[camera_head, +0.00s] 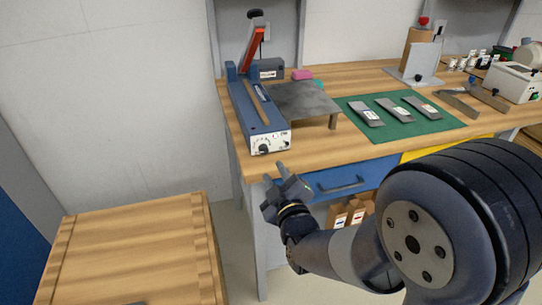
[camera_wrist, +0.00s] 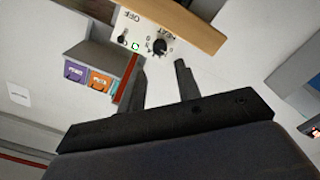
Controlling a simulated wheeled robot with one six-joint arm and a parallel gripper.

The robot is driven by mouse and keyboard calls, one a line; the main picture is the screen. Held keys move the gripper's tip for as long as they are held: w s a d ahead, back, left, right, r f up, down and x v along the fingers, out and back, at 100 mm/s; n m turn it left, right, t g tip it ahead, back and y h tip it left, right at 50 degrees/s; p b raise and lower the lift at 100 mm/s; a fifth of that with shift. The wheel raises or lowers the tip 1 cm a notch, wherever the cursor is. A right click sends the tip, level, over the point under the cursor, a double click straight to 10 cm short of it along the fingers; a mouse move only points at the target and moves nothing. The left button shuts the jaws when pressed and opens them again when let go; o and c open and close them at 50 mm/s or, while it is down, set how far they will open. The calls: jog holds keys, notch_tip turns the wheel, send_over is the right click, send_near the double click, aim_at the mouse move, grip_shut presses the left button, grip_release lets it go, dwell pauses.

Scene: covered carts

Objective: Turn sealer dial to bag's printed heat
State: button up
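The blue sealer (camera_head: 258,112) stands at the left end of the wooden bench, its red-edged arm raised. Its pale front panel carries a dark dial (camera_head: 264,149). In the wrist view the dial (camera_wrist: 159,46) shows at the top beside "HEAT" lettering; its exact setting is too small to read. Three grey bags (camera_head: 366,114), (camera_head: 394,109), (camera_head: 421,107) with small labels lie on the green mat; their print is unreadable. My gripper (camera_head: 283,181) is open and empty, in front of and below the panel, apart from the dial. In the wrist view the parted fingers (camera_wrist: 160,78) point towards the panel.
A grey plate (camera_head: 305,101) stands right of the sealer. The green mat (camera_head: 437,125) lies further right. A blue drawer (camera_head: 340,180) with a handle is under the bench top. A wooden crate or table (camera_head: 130,255) stands at lower left, with floor between.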

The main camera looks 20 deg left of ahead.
aim_at(265, 152)
jog(key=x, duration=0.8)
jog(key=shift+w+p, duration=0.15)
jog(key=shift+p, duration=0.2)
jog(key=shift+c, duration=0.2)
grip_shut()
